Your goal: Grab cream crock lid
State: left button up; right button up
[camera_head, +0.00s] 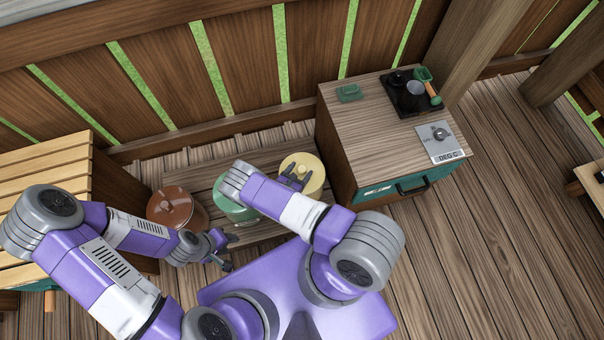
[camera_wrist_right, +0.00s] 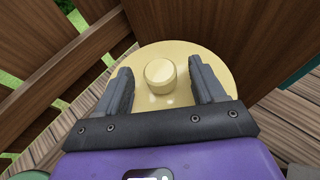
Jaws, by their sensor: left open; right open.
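The cream crock (camera_head: 315,185) stands on a low wooden bench, with its cream lid (camera_head: 303,163) on top. In the right wrist view the cream lid (camera_wrist_right: 205,65) shows a round knob (camera_wrist_right: 160,75). My right gripper (camera_head: 292,181) is open over the lid, and in the right wrist view its two fingers (camera_wrist_right: 163,90) lie on either side of the knob with gaps. I cannot tell how high the fingertips are above the lid. My left gripper (camera_head: 231,252) is open and empty, low near the front of the bench.
A green crock (camera_head: 232,208), partly hidden by my right arm, and a brown crock (camera_head: 175,209) stand left on the bench (camera_head: 180,180). A wooden cabinet (camera_head: 360,120) stands close to the right, bearing a dark tray (camera_head: 402,106), a green block (camera_head: 349,93) and a dial plate (camera_head: 443,147).

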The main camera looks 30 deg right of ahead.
aim_at(302, 169)
jog(key=b+x, duration=0.1)
jog(key=x, duration=0.2)
jog(key=shift+w+d, duration=0.2)
jog(key=shift+d, duration=0.15)
jog(key=c, duration=1.3)
